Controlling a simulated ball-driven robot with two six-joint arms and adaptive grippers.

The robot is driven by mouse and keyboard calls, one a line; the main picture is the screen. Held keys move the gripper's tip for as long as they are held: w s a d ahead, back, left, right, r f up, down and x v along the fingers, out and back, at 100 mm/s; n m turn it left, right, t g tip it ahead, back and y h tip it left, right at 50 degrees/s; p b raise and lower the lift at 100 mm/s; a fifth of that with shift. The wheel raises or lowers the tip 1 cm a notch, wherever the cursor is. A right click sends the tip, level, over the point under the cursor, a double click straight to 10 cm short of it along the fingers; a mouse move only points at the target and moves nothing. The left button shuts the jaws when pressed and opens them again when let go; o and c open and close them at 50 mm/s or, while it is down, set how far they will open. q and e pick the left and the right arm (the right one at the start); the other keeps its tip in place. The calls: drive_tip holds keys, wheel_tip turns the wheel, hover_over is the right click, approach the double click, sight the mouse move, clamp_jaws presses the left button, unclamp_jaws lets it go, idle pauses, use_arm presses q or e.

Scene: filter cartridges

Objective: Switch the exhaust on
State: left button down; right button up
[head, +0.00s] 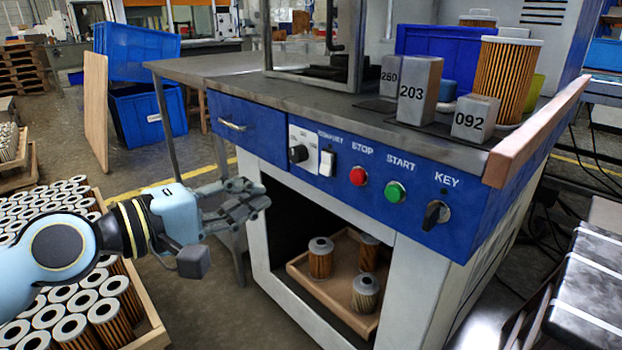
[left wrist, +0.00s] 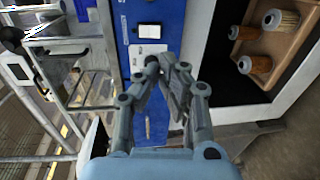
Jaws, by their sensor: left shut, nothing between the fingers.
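The blue control panel (head: 375,178) runs along the front of the bench. A white rocker switch (head: 327,162) sits under a blurred label that seems to read EXHAUST; which way it is tipped is too small to tell. It also appears as a white rectangle in the left wrist view (left wrist: 150,31). Left of it is a black knob (head: 298,153) on a pale plate. My left gripper (head: 262,194) is shut and empty, in front of the bench, lower left of the switch and apart from it. In the left wrist view my fingertips (left wrist: 168,66) overlap the knob's plate. My right gripper is out of view.
Right of the switch are a red stop button (head: 357,176), a green start button (head: 395,191) and a key switch (head: 436,214). A wooden tray (head: 312,284) with cartridges stands in the open bay below. A crate of cartridges (head: 150,338) lies at lower left.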

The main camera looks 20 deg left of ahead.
sight(326, 164)
use_arm(q)
drive_tip(key=shift+b+x, duration=1.35)
drive_tip(key=shift+x, duration=4.65)
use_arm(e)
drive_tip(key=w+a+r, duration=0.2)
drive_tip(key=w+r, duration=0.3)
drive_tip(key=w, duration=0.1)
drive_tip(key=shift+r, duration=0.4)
use_arm(q)
drive_tip(key=shift+f, duration=0.1)
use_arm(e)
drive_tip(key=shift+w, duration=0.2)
